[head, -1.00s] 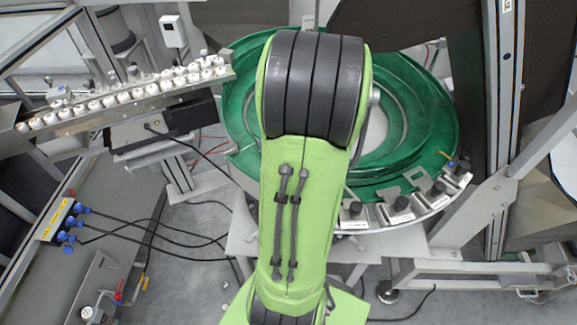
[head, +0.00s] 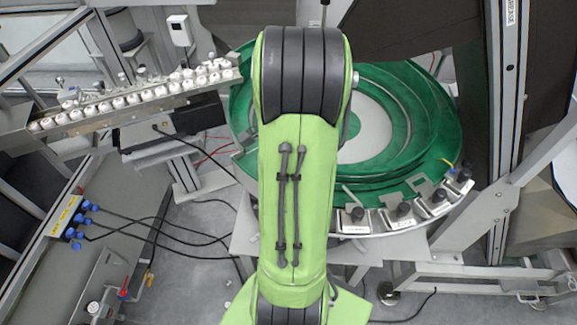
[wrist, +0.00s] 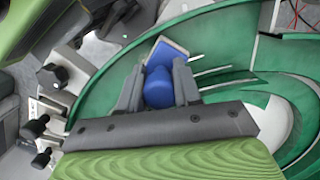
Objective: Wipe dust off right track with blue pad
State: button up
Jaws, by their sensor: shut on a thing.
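In the wrist view, my gripper (wrist: 158,68) is shut on the blue pad (wrist: 159,90), with one grey finger on each side of its rounded blue handle. A flat piece with a pale edge shows beyond the fingers, tilted. The pad is over the green bowl with curved tracks (wrist: 228,42), which also shows in the head view (head: 435,135). I cannot tell whether the pad touches the green surface. Pale streaks lie on the green beside the pad. In the head view my own arm hides the gripper, the pad and part of the bowl. No separate dust is clear.
Metal blocks with black knobs (head: 403,210) line the bowl's front right rim. A rail with several white caps (head: 133,98) stands at the left. A grey upright post (head: 505,120) stands right of the bowl. Black cables (head: 165,230) run at the lower left.

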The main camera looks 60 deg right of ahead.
jog(key=shift+w+f+p, duration=0.1)
jog(key=shift+w+p, duration=0.4)
jog(key=shift+w, duration=1.7)
notch_tip(320, 180, up, 6)
jog(key=p, duration=0.5)
jog(key=shift+p, duration=0.3)
notch_tip(320, 180, up, 3)
jog(key=p, duration=0.3)
jog(key=shift+s+d, duration=0.1)
